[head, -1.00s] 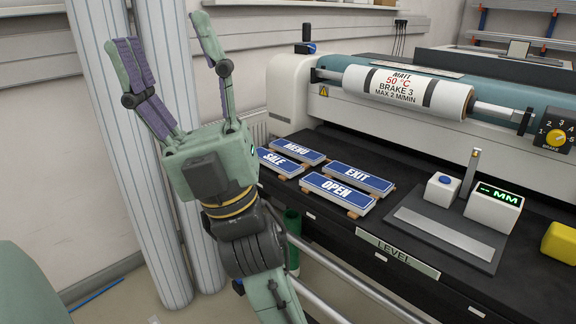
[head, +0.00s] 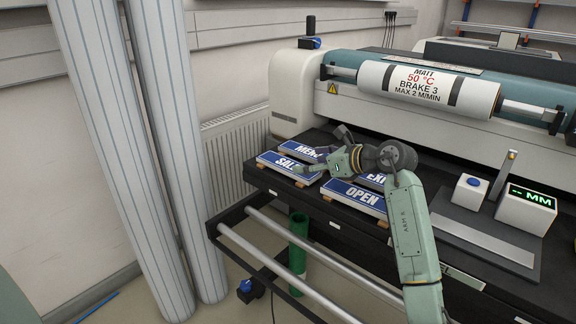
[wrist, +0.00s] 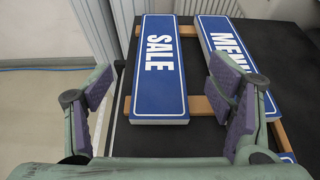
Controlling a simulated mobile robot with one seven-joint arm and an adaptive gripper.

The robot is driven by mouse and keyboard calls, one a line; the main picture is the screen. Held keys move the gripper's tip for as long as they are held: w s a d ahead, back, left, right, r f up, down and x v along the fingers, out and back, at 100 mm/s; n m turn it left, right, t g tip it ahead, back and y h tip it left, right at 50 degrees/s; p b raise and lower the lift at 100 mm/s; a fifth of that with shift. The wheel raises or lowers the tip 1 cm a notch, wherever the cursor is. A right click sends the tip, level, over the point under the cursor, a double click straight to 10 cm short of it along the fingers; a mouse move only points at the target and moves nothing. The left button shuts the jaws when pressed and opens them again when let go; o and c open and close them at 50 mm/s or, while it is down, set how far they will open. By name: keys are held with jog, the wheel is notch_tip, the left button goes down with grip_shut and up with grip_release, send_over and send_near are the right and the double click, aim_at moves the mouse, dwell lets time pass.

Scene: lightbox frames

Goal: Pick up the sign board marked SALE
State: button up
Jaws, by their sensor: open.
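The blue SALE board (head: 274,160) with white letters lies flat at the left end of the row of signs, partly covered by my gripper (head: 316,154). In the wrist view, the SALE board (wrist: 158,90) lies lengthwise between the two fingers of my gripper (wrist: 160,66), resting across wooden strips. My gripper is open and empty, its fingers spread wide above the boards. The left finger is over the gap left of SALE; the right finger overlaps the MENU board (wrist: 222,38). Whether the fingers touch anything cannot be told.
The OPEN board (head: 354,196) and partly hidden EXIT board (head: 370,178) lie close to the right. Wooden strips (wrist: 193,104) run under the boards. A laminating machine with a white roller (head: 425,82) stands behind. A gauge with a MM display (head: 527,205) sits at right.

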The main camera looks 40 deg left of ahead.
aim_at(283, 162)
jog(key=x, duration=0.3)
jog(key=shift+a+p, duration=0.2)
jog(key=shift+p, duration=0.15)
jog(key=p+x, duration=0.2)
jog(key=x, duration=0.2)
jog(key=shift+s+a+r, duration=0.1)
jog(key=shift+a, duration=0.1)
jog(key=shift+a+f, duration=0.35)
jog(key=shift+a, duration=0.1)
jog(key=shift+c, duration=0.5)
jog(key=c, duration=1.2)
